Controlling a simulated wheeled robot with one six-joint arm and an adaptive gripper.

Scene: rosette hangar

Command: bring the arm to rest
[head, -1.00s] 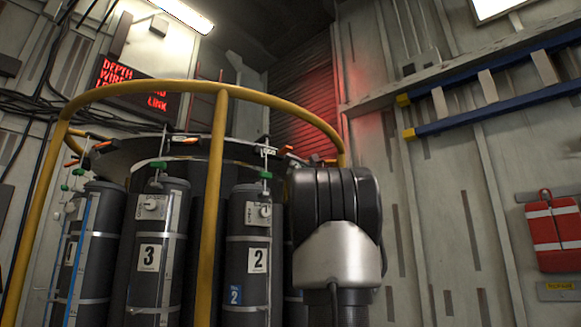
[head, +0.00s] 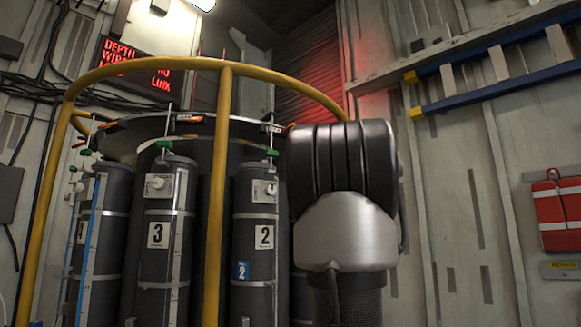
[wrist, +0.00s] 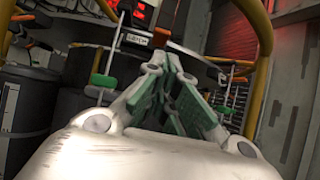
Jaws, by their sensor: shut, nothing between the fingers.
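My gripper (wrist: 168,82) shows in the wrist view, its pale linkage and green fingers drawn together with nothing between them. It points at the rosette of dark bottles, and a green valve piece (wrist: 103,80) shows just left of it. I cannot tell the exact gap between them. In the head view my arm stands in front, right of the bottle marked 2 (head: 256,270), and hides what is behind it. My gripper is not visible in the head view.
A yellow rail (head: 221,190) rings the rosette. The bottle marked 3 (head: 160,265) stands left of bottle 2. A blue ladder (head: 500,50) and a red bag (head: 560,213) hang on the right wall. A red-lettered sign (head: 135,65) is at the back left.

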